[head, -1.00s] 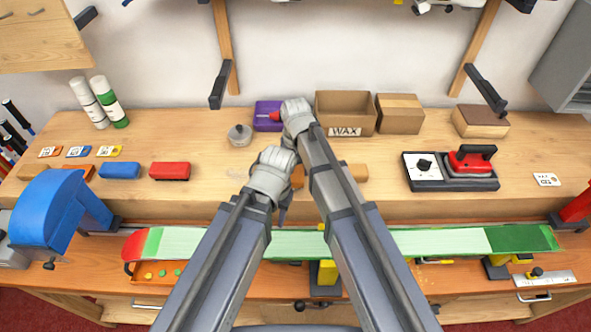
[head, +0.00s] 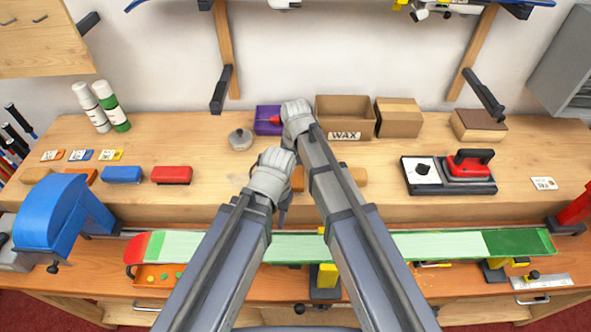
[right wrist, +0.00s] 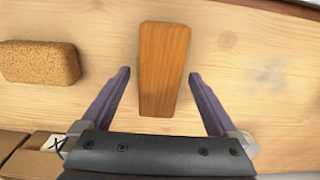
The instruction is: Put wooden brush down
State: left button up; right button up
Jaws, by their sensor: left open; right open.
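The wooden brush (right wrist: 164,70) lies on the bench top in the right wrist view, its plain wooden back up. It sits between the spread fingers of my right gripper (right wrist: 159,74), with clear space on both sides, so it is not gripped. In the head view only a small part of the brush (head: 297,178) shows between my arms. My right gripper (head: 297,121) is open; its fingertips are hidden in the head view. My left gripper (head: 272,178) is open and empty, lower and just left of the right arm.
A cork block (right wrist: 40,62) lies beside the brush. A wax box (head: 345,109), a purple box (head: 267,119) and a round tin (head: 240,138) stand behind. A red iron (head: 468,166) is at right. A green-ended ski (head: 440,244) spans the front.

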aim_at(296, 173)
pick_arm(q)
notch_tip(296, 173, up, 11)
jog(key=p, duration=0.9)
jog(key=shift+f+p, duration=0.2)
jog(key=shift+p, duration=0.2)
pick_arm(e)
notch_tip(296, 173, up, 11)
jog(key=shift+f, duration=0.15)
pick_arm(q)
notch_tip(296, 173, down, 8)
jog(key=b, duration=0.8)
pick_arm(e)
jog(key=s+d+f+n, duration=0.2)
jog(key=s+d+f, duration=0.1)
jog(key=s, duration=0.5)
jog(key=s+d+f+n+h, duration=0.1)
jog(key=s+d+f, duration=0.2)
jog(key=s, duration=0.6)
notch_tip(296, 173, down, 2)
jog(key=shift+n, duration=0.4)
jog(key=shift+w, duration=0.1)
